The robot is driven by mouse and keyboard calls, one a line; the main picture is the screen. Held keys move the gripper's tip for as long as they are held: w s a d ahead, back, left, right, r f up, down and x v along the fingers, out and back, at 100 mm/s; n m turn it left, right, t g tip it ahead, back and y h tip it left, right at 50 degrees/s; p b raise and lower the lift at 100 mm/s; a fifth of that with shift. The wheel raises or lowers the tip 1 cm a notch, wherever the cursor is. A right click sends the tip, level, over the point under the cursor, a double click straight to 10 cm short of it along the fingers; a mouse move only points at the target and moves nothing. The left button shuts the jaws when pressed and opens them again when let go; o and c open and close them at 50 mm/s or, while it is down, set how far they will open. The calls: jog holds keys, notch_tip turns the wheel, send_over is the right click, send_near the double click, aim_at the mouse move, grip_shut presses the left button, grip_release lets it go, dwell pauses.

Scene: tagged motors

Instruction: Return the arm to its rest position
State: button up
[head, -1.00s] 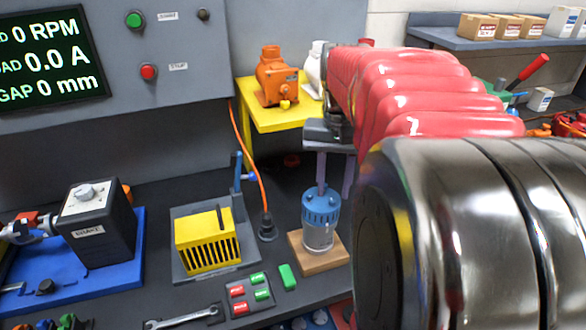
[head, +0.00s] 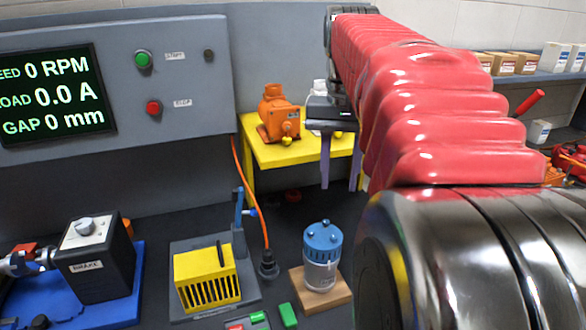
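My red-sleeved arm (head: 430,110) reaches from the lower right up to the top middle, with its dark wrist pointing down. My gripper (head: 340,186) hangs below it with two purple fingers apart and nothing between them. A blue-topped motor (head: 322,243) with a silver lower body stands upright on a wooden block (head: 338,297), below the fingertips and clear of them.
A yellow stand (head: 262,154) behind carries an orange motor (head: 279,118) and a white one (head: 318,118), partly hidden by my gripper. A yellow slotted box (head: 206,277) and a black brake unit (head: 96,258) stand to the left. An orange cable (head: 249,190) runs down to the bench.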

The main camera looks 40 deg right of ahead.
dwell(0.4)
jog(key=w+a+f+n+t+h, duration=0.1)
jog(key=w+a+f+n+t, duration=0.15)
jog(key=a+f, duration=0.55)
jog(key=s+a+f+n+t, duration=0.1)
jog(key=s+a+f+n, duration=0.2)
jog(key=a, duration=0.4)
jog(key=s+a+f+n+t+y, duration=0.1)
jog(key=s+a+f+n+t, duration=0.1)
jog(key=a, duration=0.6)
notch_tip(320, 180, down, 2)
jog(key=shift+s+a+f+n, duration=0.2)
jog(key=shift+s+n, duration=0.45)
jog(key=shift+s, duration=0.3)
jog(key=shift+a, duration=0.25)
